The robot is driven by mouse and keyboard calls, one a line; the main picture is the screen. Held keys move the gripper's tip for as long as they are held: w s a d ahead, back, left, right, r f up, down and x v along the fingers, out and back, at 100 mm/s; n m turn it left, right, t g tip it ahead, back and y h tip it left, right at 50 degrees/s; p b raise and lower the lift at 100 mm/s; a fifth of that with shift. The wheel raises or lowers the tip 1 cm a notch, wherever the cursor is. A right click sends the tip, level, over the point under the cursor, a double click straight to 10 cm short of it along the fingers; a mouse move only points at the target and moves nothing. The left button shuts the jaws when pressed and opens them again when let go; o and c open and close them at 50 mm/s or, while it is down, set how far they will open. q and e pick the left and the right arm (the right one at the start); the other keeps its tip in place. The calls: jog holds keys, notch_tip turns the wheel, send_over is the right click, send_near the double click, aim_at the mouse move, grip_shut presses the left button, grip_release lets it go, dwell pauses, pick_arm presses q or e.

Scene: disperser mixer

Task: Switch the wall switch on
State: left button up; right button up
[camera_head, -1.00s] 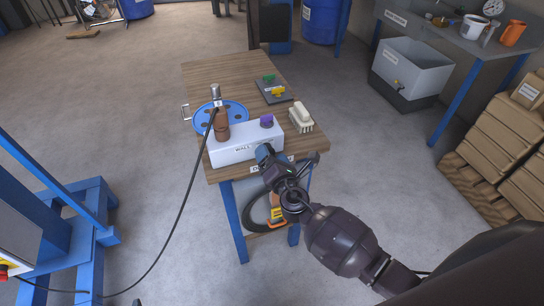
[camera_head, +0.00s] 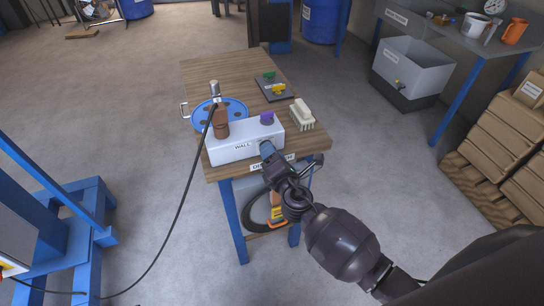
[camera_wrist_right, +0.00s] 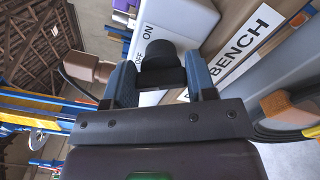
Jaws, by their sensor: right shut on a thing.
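The wall switch is a white box (camera_head: 228,153) labelled "WALL", on the near edge of the wooden bench. Its black knob (camera_wrist_right: 158,57) shows in the right wrist view, beside the marks "OFF" and "ON". My right gripper (camera_head: 267,152) is at the box's front face. In the right wrist view my right gripper (camera_wrist_right: 162,82) has one finger on each side of the knob and is shut on it. The knob is hidden behind the gripper in the head view, and its exact setting is hard to tell. My left gripper is not in view.
A brown plug (camera_head: 221,124) with a black cable is at the box's left end. A purple knob (camera_head: 267,118) sits on top. A blue disc (camera_head: 236,106), a pale brush (camera_head: 302,116) and a dark plate (camera_head: 263,92) lie on the bench (camera_head: 215,73). Open floor lies left.

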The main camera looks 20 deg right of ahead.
jog(key=m, duration=0.1)
jog(key=m+b, duration=0.1)
jog(key=m, duration=0.1)
jog(key=shift+f+b, duration=0.3)
jog(key=m+b, duration=0.1)
jog(key=m, duration=0.1)
jog(key=shift+m, duration=0.3)
jog(key=m, duration=0.3)
jog(key=shift+m+b, duration=0.3)
jog(key=shift+m, duration=0.1)
jog(key=m, duration=0.3)
jog(key=shift+m+p, duration=0.3)
jog(key=shift+m, duration=0.7)
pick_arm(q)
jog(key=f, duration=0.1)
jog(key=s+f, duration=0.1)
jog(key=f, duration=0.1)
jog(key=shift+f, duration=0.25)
pick_arm(e)
jog(key=shift+m, duration=0.5)
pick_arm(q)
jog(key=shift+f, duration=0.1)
